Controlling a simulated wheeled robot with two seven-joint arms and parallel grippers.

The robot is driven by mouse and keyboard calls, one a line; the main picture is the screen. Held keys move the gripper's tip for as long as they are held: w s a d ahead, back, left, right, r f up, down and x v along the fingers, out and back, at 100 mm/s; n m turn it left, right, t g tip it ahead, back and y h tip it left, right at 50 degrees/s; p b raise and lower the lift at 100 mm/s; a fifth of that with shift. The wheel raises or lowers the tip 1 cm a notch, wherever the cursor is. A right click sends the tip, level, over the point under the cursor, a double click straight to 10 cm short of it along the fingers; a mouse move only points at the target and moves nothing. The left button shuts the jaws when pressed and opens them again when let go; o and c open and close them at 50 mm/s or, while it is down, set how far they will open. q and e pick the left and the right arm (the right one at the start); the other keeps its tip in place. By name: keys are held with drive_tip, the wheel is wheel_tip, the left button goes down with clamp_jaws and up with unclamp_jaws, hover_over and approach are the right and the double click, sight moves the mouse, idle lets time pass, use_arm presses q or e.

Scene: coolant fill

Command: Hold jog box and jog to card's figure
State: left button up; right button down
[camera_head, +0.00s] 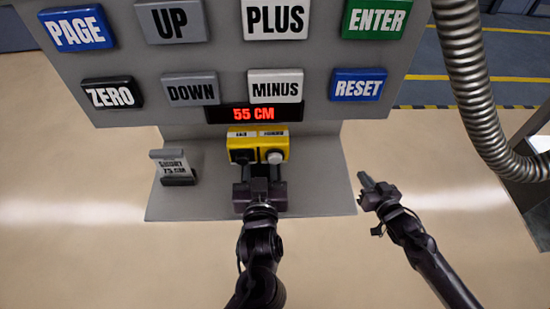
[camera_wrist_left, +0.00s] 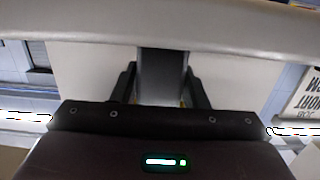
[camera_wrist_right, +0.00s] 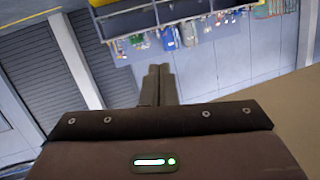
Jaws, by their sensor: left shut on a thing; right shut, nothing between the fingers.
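The yellow jog box (camera_head: 258,142) stands on the grey shelf below the panel, with a dark button on its left and a white one on its right; its small labels are unreadable. My left gripper (camera_head: 260,180) is shut on it from the near side. In the left wrist view its fingers (camera_wrist_left: 160,85) flank a grey part. The red display (camera_head: 254,113) reads 55 CM. My right gripper (camera_head: 368,183) is shut and empty, right of the box and apart from it.
The grey panel above carries big keys: PAGE, UP, PLUS, ENTER, ZERO, DOWN, MINUS (camera_head: 275,86) and RESET. A ribbed metal hose (camera_head: 475,85) hangs at the right, beyond my right gripper. The shelf (camera_head: 325,195) is bare between the box and its right edge.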

drive_tip(key=a+r+n+t+y, duration=0.15)
drive_tip(key=a+r+y, duration=0.3)
drive_tip(key=r, duration=0.85)
drive_tip(key=a+r+t+y, duration=0.25)
drive_tip(key=a+r, duration=0.35)
drive_tip(key=r, duration=0.8)
drive_tip(key=m+g+y, duration=0.2)
drive_tip(key=g+y, duration=0.1)
approach(275, 158)
drive_tip(key=w, duration=0.3)
drive_tip(key=s+a+r+m+g, duration=0.1)
drive_tip(key=s+a+m, duration=0.2)
drive_tip(key=s, duration=0.6)
drive_tip(key=shift+a+r+y, duration=0.3)
drive_tip(key=shift+a, duration=0.8)
drive_tip(key=w, duration=0.9)
